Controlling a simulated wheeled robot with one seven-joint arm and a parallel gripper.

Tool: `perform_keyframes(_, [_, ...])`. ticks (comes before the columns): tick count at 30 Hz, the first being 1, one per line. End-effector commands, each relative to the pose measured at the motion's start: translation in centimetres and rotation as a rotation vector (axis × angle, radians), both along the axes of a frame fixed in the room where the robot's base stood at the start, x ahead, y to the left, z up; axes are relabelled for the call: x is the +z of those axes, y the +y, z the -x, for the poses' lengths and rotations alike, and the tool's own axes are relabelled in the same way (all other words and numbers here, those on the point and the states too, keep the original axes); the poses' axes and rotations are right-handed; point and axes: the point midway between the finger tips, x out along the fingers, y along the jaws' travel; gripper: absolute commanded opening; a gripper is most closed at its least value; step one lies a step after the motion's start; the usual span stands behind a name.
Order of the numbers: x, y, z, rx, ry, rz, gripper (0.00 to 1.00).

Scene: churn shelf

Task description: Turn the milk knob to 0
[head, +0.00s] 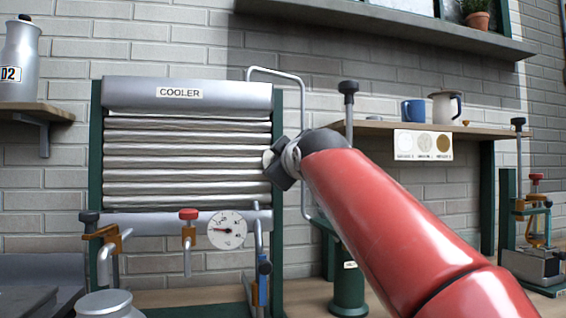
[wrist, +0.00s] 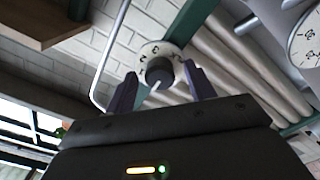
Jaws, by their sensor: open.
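A dark round knob (wrist: 159,71) on a white dial plate (wrist: 149,52) shows in the wrist view, with a pale pointer line toward the bottom of the picture. The dial's marks are too small to read, and no milk label shows on it. My gripper (wrist: 160,75) is open, with one finger on each side of the knob; I cannot tell whether they touch it. In the head view my gripper (head: 280,168) is at the right edge of the cooler (head: 185,93), and a pale disc (head: 267,158), probably the dial, shows partly beside it. The knob is hidden there.
A bent pipe (head: 276,72) runs behind my gripper. A round gauge (head: 227,230) and a red-handled tap (head: 189,215) are below the cooler's slats. A milk can (head: 104,304) stands in front.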

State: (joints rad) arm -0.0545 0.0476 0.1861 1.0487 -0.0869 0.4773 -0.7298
Motion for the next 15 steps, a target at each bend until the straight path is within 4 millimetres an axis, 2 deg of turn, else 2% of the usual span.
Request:
perform_keyframes(9, [-0.2,-1.1,5.2,-0.001,-0.002,0.0,0.54])
perform_keyframes(15, [-0.1,-1.4,7.0,0.0,-0.002,0.001,0.54])
